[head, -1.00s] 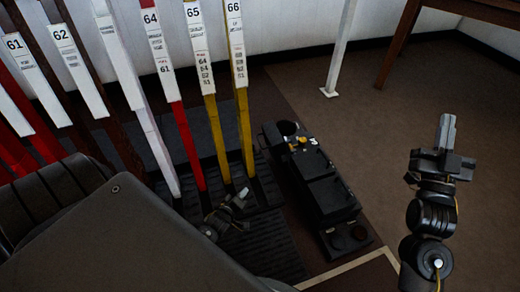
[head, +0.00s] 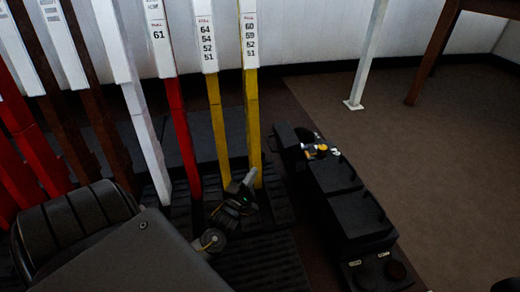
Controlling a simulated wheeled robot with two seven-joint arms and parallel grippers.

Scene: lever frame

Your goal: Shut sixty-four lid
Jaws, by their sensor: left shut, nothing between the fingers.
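I cannot make out a lid for sixty-four; the red lever's foot is partly hidden among dark ribbed plates. My left gripper (head: 249,180) is shut and empty, low by the feet of the two yellow levers, in front of the right yellow lever (head: 252,115) in the picture. I cannot tell if it touches that lever. The left yellow lever (head: 217,125) stands between it and the red one. My right gripper is out of view.
A white lever (head: 150,150) and several brown and red levers stand to the left. A long black box (head: 335,178) with small yellow and white parts lies right of the yellow levers. A white post (head: 365,60) stands behind. Brown floor (head: 440,150) at right is clear.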

